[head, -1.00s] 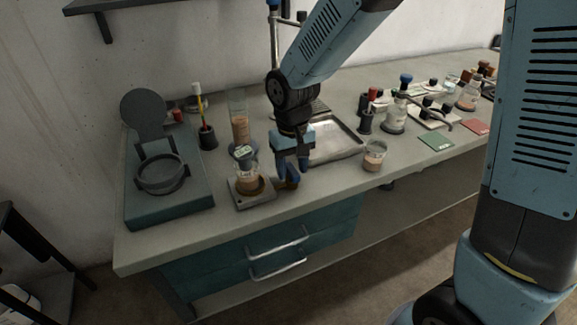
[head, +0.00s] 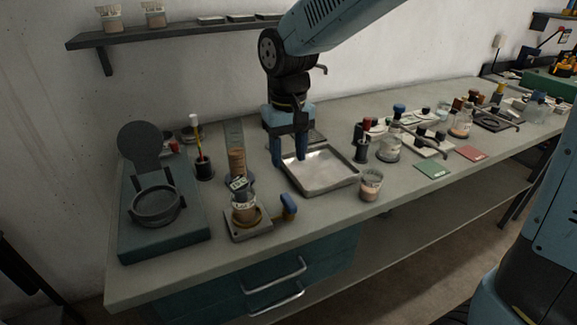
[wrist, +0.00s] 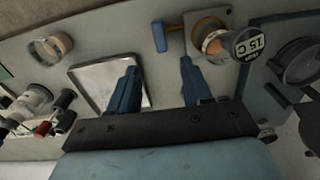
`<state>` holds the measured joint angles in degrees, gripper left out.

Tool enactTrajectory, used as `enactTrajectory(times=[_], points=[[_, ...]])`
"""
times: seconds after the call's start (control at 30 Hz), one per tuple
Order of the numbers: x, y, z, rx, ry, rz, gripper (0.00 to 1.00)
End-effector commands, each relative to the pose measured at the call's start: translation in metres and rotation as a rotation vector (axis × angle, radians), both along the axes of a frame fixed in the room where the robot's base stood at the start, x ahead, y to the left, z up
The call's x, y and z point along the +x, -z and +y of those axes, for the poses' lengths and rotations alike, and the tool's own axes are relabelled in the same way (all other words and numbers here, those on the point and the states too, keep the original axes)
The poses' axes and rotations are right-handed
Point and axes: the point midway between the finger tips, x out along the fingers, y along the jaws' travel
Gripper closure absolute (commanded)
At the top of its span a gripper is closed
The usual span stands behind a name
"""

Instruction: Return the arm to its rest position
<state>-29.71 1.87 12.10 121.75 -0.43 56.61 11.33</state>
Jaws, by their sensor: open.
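My gripper (head: 289,163) hangs above the bench, fingers pointing down, beside the left end of the metal tray (head: 322,172). Its two blue fingers also show apart in the wrist view (wrist: 158,80), with nothing between them. In the wrist view, the tray (wrist: 92,76) lies behind the left finger. A labelled jar (head: 243,207) stands on a small square stand (head: 237,234) with a blue-knobbed handle (head: 289,205), to the left of and nearer than my gripper. The wrist view shows the jar's dark lid (wrist: 246,44) with a "15 C" label.
A dark teal apparatus with a ring (head: 155,204) stands at the left end of the bench. A small cup (head: 370,185) stands right of the tray. Bottles (head: 389,147), a green card (head: 433,168) and a red card (head: 471,153) lie further right. A wall shelf (head: 170,36) hangs upper left.

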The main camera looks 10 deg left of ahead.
Motion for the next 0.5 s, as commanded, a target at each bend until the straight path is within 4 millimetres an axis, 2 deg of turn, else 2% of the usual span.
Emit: enactTrajectory(times=[0.13, 0.5], points=[[0.0001, -0.0067, 0.0002, 0.001, 0.000, -0.001, 0.51], [0.0006, -0.0092, -0.0037, 0.003, 0.006, -0.005, 0.51]])
